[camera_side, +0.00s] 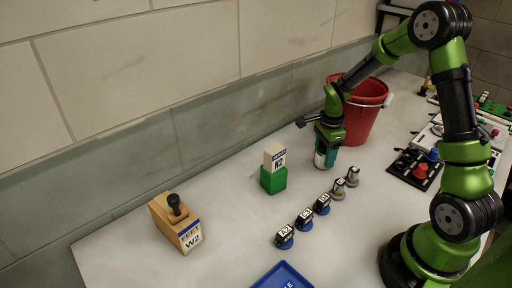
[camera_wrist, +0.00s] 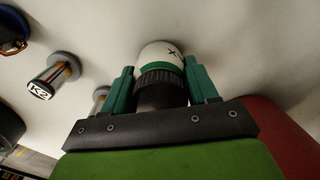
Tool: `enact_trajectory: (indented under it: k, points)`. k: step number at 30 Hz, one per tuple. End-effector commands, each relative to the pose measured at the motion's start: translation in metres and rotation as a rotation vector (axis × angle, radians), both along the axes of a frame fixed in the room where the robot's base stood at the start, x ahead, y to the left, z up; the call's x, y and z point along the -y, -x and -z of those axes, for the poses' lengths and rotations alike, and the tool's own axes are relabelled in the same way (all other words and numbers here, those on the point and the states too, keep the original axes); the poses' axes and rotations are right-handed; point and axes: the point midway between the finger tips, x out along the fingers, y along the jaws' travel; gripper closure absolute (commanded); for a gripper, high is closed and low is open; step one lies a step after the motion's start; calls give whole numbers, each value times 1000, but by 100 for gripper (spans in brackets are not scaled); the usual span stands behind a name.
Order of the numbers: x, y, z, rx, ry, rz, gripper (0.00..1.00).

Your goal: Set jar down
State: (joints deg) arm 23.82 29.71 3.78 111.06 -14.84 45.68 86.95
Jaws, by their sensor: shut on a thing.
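The jar (camera_wrist: 160,56) is white with a green band, a dark ribbed collar and a black mark. My gripper (camera_wrist: 162,84) is shut on it, with one teal finger on each side. In the side view the jar (camera_side: 320,160) shows as a small white piece under my gripper (camera_side: 326,154), at or just above the table, in front of the red bucket. I cannot tell whether its base touches the table.
A red bucket (camera_side: 362,118) stands close behind my gripper. A green block (camera_side: 273,180) with a cream block labelled N2 (camera_side: 274,158) on top stands to the left. Several small labelled pieces (camera_side: 304,219) line the table in front.

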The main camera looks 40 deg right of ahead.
Motion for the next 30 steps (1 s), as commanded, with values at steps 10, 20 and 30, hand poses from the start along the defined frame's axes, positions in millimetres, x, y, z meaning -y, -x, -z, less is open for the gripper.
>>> enact_trajectory:
  k: [10, 20, 30]
  points:
    - [0, 0, 2, 0, 0, -1, 16]
    - [0, -1, -2, 2, 1, 0, 16]
    - [0, -1, -66, 7, 4, -1, 16]
